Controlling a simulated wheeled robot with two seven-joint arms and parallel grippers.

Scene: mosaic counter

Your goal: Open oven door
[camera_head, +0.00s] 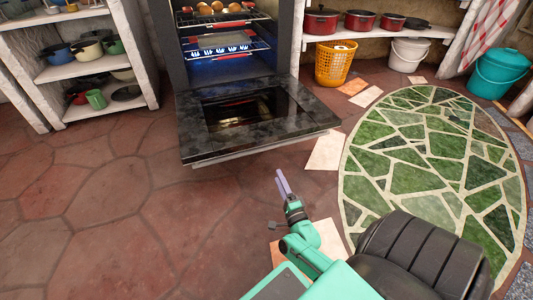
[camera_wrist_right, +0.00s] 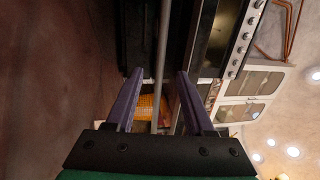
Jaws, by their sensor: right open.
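The oven (camera_head: 288,50) stands at the top centre of the head view. Its black door (camera_head: 310,122) is folded down and lies about level, with the inside face and glass upward. My right gripper (camera_head: 280,178) is in front of the door's front edge, apart from it. In the right wrist view the gripper (camera_wrist_right: 158,75) is open, with its two purple fingers spread and nothing held. A grey bar (camera_wrist_right: 162,50), seemingly the door handle, runs between the fingers in that picture, beyond the tips. My left gripper is not in view.
Racks with food (camera_head: 215,10) sit inside the lit oven. Shelves with pots (camera_head: 95,70) stand left. An orange basket (camera_head: 333,65), white bucket (camera_head: 407,55) and teal bucket (camera_head: 497,75) stand right. A green oval floor mosaic (camera_head: 430,160) lies right. The red floor at left is clear.

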